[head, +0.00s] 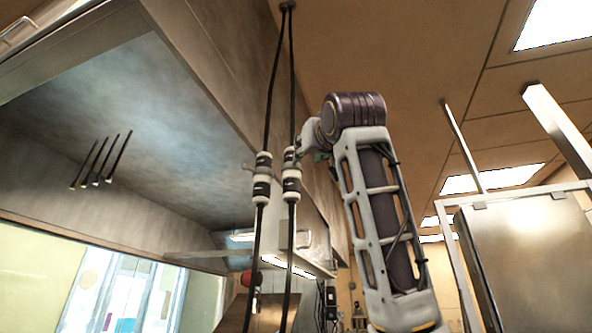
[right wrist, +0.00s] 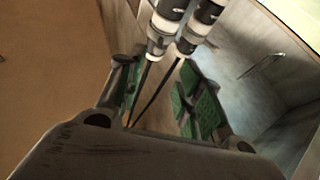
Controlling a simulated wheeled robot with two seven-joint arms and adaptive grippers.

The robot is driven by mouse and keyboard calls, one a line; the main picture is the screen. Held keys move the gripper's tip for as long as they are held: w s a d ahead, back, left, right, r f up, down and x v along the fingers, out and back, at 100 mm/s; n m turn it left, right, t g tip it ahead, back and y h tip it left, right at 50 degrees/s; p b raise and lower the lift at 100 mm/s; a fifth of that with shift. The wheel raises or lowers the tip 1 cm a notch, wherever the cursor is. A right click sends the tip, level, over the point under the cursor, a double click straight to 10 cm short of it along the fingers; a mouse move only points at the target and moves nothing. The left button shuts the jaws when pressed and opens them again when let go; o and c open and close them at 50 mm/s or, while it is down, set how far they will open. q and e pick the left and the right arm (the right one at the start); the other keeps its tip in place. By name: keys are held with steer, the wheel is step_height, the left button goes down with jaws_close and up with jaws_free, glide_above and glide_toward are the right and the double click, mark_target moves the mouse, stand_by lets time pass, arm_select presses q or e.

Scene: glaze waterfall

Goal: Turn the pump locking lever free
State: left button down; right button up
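Two dark cables hang from the ceiling, each with a black-and-white cylindrical fitting: a left fitting (head: 262,178) and a right fitting (head: 291,175). I cannot clearly make out a pump locking lever. A small red part (head: 252,279) shows lower on the left cable. My right gripper (head: 309,152) is up beside the right fitting, partly hidden. In the right wrist view its green-padded fingers (right wrist: 158,98) stand apart, with the cables and fittings (right wrist: 168,22) showing between and beyond them. I cannot tell whether they touch. My left gripper is not in view.
A large grey hood (head: 190,60) fills the upper left, with several dark rods (head: 100,160) under it. A metal cabinet (head: 525,255) with upright posts stands at the right.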

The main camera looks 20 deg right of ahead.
steer(key=shift+w+d, duration=0.1)
steer(key=shift+w, duration=0.05)
steer(key=shift+p+x, duration=3.25)
steer(key=shift+x, duration=3.65)
jaws_close()
